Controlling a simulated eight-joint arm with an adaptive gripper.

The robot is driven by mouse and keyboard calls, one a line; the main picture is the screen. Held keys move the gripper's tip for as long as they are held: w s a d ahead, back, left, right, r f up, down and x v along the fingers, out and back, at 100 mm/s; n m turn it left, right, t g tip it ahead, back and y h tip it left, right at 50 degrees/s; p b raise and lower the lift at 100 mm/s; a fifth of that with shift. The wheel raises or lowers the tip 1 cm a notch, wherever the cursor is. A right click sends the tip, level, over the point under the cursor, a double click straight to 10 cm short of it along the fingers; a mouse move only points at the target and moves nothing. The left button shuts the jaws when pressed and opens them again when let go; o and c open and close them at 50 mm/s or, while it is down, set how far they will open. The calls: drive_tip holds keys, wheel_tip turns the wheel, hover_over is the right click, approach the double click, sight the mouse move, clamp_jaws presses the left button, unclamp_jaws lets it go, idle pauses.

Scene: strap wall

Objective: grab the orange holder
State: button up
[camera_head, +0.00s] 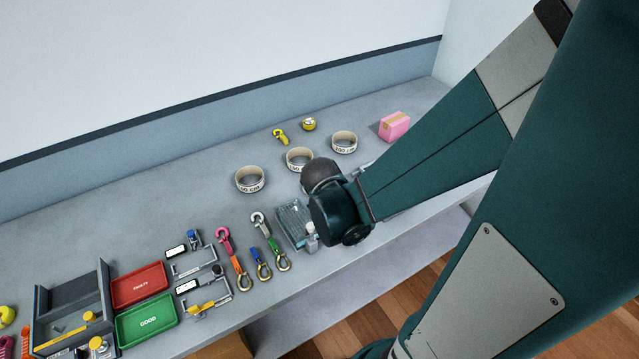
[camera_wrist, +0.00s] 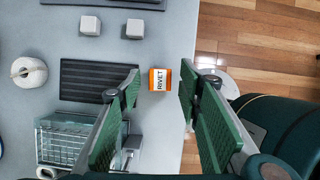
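The orange holder (camera_wrist: 168,84), a small block with a white label reading "RIVET", sits near the edge of the grey bench in the camera_wrist view. My gripper (camera_wrist: 160,73) is open, with one green finger to the left of the holder in the picture and one to the right. Clear gaps show on both sides, so nothing is held. How far the fingers are above the holder I cannot tell. In the camera_head view my arm hides the holder and the fingers.
In the wrist view, a dark ribbed mat (camera_wrist: 92,82), two pale cubes, a white roll (camera_wrist: 29,72) and a wire basket (camera_wrist: 62,142) lie left of the holder. Wooden floor shows past the bench edge. Trays (camera_head: 141,285), straps and rings (camera_head: 250,179) cover the bench.

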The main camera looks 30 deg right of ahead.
drive_tip(key=shift+x, duration=1.1)
drive_tip(key=c, duration=1)
drive_tip(key=shift+r, duration=0.2)
drive_tip(key=shift+r+p, duration=1.2)
drive_tip(key=shift+r, duration=3.6)
